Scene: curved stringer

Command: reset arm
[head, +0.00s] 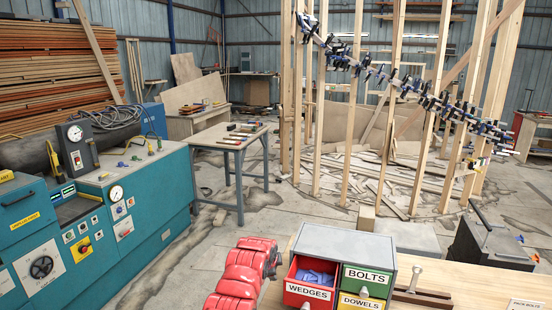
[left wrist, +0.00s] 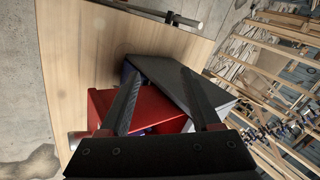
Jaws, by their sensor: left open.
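My left gripper (left wrist: 160,74) is open in the left wrist view, its two dark fingers spread, with nothing seen between them. Beyond the fingers are a red drawer (left wrist: 103,103) and the dark grey top of the drawer cabinet (left wrist: 178,84). In the head view a red arm (head: 240,278), which looks like mine, is left of the cabinet (head: 345,243); its gripper cannot be made out there. The red drawer labelled WEDGES (head: 309,292) is pulled open and holds blue wedges (head: 316,277). My right gripper is in neither view.
A teal machine (head: 130,215) stands left. Upright timbers with several clamps (head: 385,75) stand behind.

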